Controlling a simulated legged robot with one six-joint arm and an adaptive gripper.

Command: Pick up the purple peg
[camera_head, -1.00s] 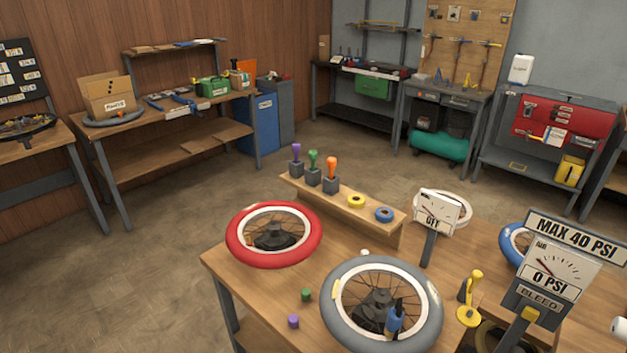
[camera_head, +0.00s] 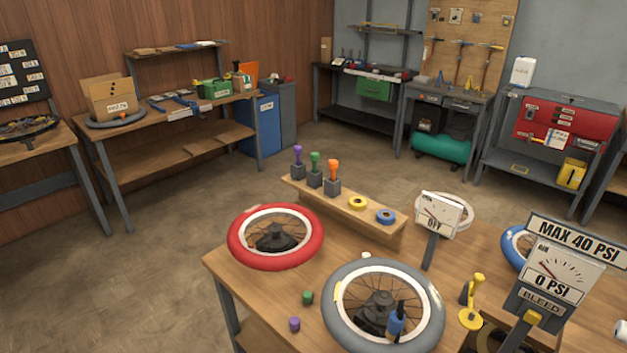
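A purple peg-like piece with a rounded top (camera_head: 298,153) stands upright in a grey block on the raised wooden shelf at the back of the near table. A short purple cylinder (camera_head: 294,324) stands near the table's front left edge. I cannot tell for sure which of the two is the purple peg. My gripper is not in view.
Green (camera_head: 315,160) and orange (camera_head: 333,170) pieces stand beside the purple one on the shelf (camera_head: 355,212). A green cylinder (camera_head: 307,298), red-tyred wheel (camera_head: 276,236), grey-tyred wheel (camera_head: 340,325) and gauge signs (camera_head: 545,275) crowd the table. Floor to the left is clear.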

